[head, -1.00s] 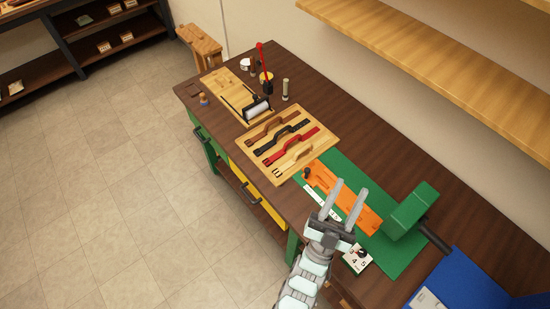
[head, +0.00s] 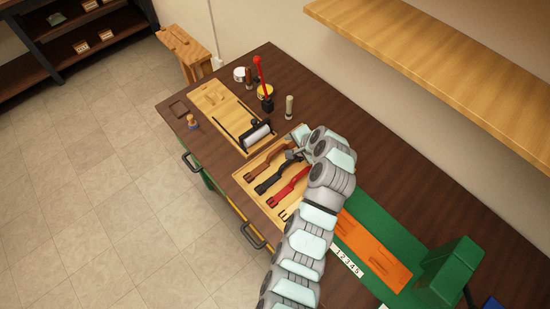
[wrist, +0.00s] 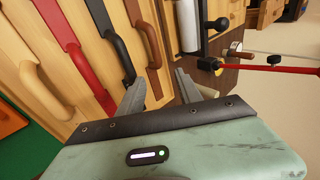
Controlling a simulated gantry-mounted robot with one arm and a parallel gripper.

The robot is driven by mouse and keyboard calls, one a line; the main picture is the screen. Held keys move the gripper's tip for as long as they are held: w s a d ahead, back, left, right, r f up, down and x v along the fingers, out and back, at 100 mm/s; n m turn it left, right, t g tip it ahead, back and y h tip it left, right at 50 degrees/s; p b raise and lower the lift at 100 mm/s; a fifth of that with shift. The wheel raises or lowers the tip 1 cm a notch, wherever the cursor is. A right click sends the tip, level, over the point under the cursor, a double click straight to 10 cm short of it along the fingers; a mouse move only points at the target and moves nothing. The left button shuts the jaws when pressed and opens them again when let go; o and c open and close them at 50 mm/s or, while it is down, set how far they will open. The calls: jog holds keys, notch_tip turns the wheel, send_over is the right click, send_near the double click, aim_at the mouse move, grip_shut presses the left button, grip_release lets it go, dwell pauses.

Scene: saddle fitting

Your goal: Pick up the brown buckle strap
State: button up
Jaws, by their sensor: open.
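The brown buckle strap (head: 265,163) lies in the wooden tray (head: 243,177), the strap nearest the roller; in the wrist view the brown strap (wrist: 143,27) runs down between my fingers. My gripper (wrist: 160,78) is open and empty, with one finger on each side of the brown strap's raised loop. I cannot tell how far above the tray the fingertips are. In the head view my arm hides most of the gripper and the far end of the tray.
The black strap (wrist: 106,28) lies close beside my left finger. The red strap (wrist: 68,38) and tan strap (wrist: 33,85) lie farther left. A roller tool (head: 257,135) and a red-handled tool (head: 260,80) stand beyond the tray.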

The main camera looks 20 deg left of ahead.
aim_at(278, 150)
jog(key=shift+s+a+r+g, duration=0.1)
jog(key=shift+s+a+g, duration=0.2)
jog(key=shift+s, duration=0.2)
jog(key=shift+s+a+r+g, duration=0.1)
jog(key=shift+s+a+g, duration=0.05)
jog(key=shift+s+g, duration=0.3)
jog(key=shift+s+a+f, duration=0.1)
jog(key=shift+a+f, duration=0.05)
jog(key=shift+w+p+x, duration=0.15)
jog(key=shift+p+x, duration=0.45)
jog(key=shift+x, duration=1.4)
jog(key=shift+w+p+x, duration=0.1)
jog(key=shift+p+x, duration=0.5)
jog(key=shift+x, duration=1.35)
jog(key=shift+a+f, duration=0.2)
jog(key=shift+f, duration=0.2)
jog(key=shift+b+x, duration=0.3)
jog(key=shift+x, duration=0.5)
jog(key=shift+c, duration=0.5)
grip_shut()
